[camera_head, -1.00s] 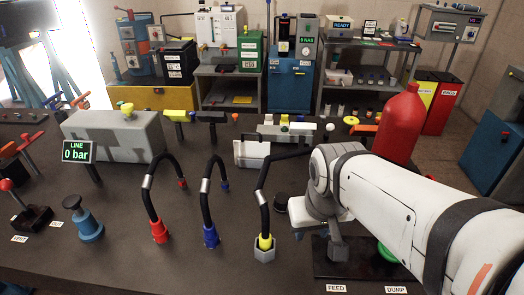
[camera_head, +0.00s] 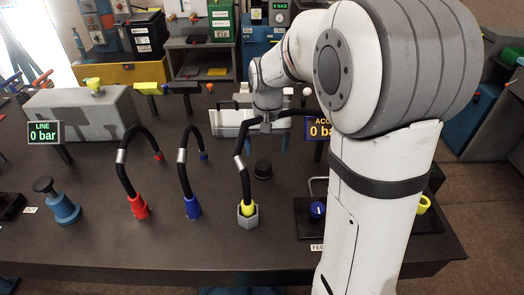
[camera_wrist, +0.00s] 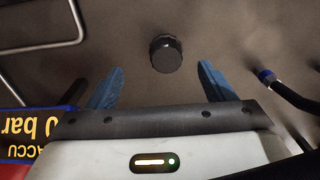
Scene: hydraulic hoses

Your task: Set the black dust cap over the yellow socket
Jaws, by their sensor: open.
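The black dust cap (camera_head: 263,168) stands on the dark bench, right of the yellow-ended hose. In the wrist view the cap (camera_wrist: 165,53) shows beyond and between my two blue fingers. My gripper (camera_head: 268,143) is at the back of the bench, fingers down; in the wrist view my gripper (camera_wrist: 160,67) is open and empty, apart from the cap. A yellow ring-shaped part (camera_head: 423,204), probably the yellow socket, shows at the right of the black plate, partly hidden by my arm. Another yellow part, a hose end (camera_head: 248,208), sits in a grey hex holder.
Red-ended (camera_head: 139,207) and blue-ended (camera_head: 193,207) hoses arch up left of the cap. A blue knob-like part (camera_head: 318,209) is on the black plate (camera_head: 305,226). A pale case (camera_head: 230,122) and an ACCU display (camera_wrist: 38,128) are near my gripper. The front bench strip is clear.

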